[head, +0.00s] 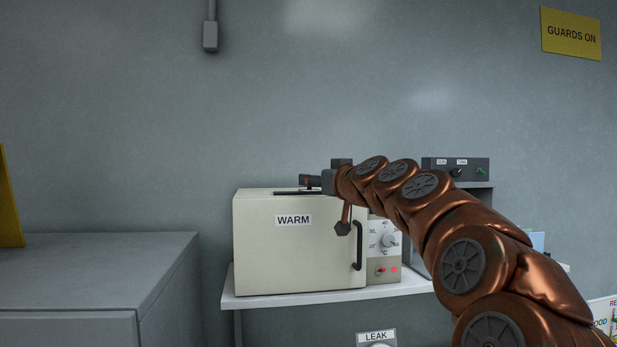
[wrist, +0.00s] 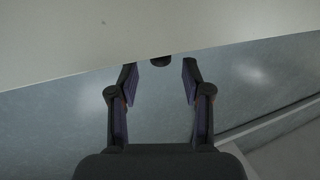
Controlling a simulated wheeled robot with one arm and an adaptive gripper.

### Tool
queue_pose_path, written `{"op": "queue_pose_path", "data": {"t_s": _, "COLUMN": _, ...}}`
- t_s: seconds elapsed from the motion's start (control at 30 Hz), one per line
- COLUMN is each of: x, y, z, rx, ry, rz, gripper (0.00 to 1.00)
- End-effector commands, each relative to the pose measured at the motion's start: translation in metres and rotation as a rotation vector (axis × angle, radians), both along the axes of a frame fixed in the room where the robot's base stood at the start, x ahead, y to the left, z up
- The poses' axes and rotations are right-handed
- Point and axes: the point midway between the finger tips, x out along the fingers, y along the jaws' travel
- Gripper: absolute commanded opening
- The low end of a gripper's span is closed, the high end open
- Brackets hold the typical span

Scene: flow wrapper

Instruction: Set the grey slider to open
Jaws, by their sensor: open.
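My gripper (head: 312,182) is at the top of the cream cabinet labelled WARM (head: 285,245) in the head view, at the end of my copper arm. In the wrist view my gripper (wrist: 160,75) is open, its two fingers apart with nothing held between them. A small dark rounded part (wrist: 161,61) shows at the edge of a pale surface, between and just beyond the fingertips. A dark strip (head: 290,193) lies on the cabinet top near the gripper. I cannot tell whether either is the grey slider, and its setting cannot be read.
The cabinet stands on a white shelf (head: 330,294), with a dial panel (head: 386,240) and a dark door handle (head: 357,246). A dark box with knobs (head: 455,168) is behind my arm. A grey cabinet (head: 90,275) stands at left, and the wall above is mostly clear.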

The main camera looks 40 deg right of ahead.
Motion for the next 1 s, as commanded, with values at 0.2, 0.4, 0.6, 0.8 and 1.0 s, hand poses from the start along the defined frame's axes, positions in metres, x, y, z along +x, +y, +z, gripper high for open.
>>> {"op": "queue_pose_path", "data": {"t_s": 0.2, "x": 0.025, "y": -0.002, "z": 0.001, "rx": -0.001, "ry": 0.002, "rz": 0.002, "gripper": 0.49}}
{"op": "queue_pose_path", "data": {"t_s": 0.4, "x": 0.034, "y": -0.002, "z": 0.000, "rx": 0.000, "ry": 0.000, "rz": 0.002, "gripper": 0.49}}
{"op": "queue_pose_path", "data": {"t_s": 0.6, "x": 0.035, "y": -0.003, "z": 0.000, "rx": -0.001, "ry": 0.000, "rz": 0.002, "gripper": 0.49}}
{"op": "queue_pose_path", "data": {"t_s": 0.8, "x": 0.035, "y": -0.003, "z": 0.000, "rx": 0.000, "ry": 0.000, "rz": 0.002, "gripper": 0.39}}
{"op": "queue_pose_path", "data": {"t_s": 1.0, "x": 0.035, "y": -0.003, "z": 0.000, "rx": 0.000, "ry": 0.000, "rz": 0.002, "gripper": 0.19}}
